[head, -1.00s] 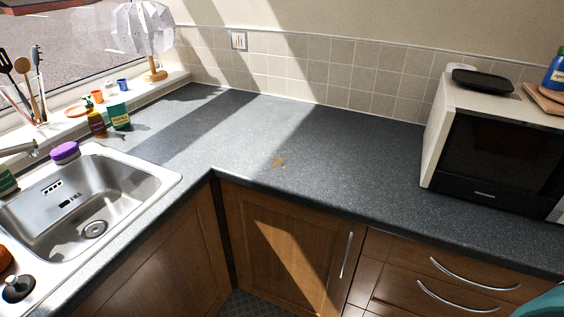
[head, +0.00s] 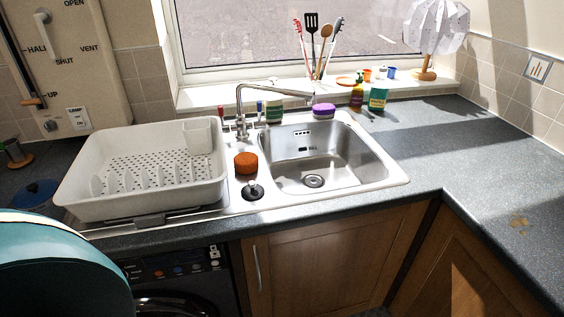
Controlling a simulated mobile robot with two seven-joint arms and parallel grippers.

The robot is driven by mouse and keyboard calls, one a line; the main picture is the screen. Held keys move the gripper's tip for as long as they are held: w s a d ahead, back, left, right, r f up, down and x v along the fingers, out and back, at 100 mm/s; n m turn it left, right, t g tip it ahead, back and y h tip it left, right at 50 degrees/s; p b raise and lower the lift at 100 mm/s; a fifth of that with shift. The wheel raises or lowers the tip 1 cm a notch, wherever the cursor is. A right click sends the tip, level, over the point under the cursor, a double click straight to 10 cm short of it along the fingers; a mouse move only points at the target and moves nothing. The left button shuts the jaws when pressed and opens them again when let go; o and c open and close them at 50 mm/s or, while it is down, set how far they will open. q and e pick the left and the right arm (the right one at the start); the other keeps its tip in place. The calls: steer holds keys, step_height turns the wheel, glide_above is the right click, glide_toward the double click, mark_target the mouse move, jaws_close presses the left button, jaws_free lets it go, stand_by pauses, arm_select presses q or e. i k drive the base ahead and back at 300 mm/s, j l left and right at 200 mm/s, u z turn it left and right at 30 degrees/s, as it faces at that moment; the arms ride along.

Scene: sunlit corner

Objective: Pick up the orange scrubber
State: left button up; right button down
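The orange scrubber (head: 246,162) is a small round orange-brown pad. It sits on the sink's ledge between the white dish rack and the sink basin, just behind a black sink plug. Neither of my grippers shows in the head view, so whether they are open or shut cannot be seen. Nothing touches the scrubber from above.
The white dish rack (head: 147,168) stands left of the scrubber. The black plug (head: 253,190) lies in front and the tap (head: 242,105) rises behind. The steel basin (head: 318,168) is to the right. A purple scrubber (head: 324,110) sits behind it. The right counter is mostly clear.

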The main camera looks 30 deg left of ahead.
mark_target(244, 163)
steer(key=u, duration=1.2)
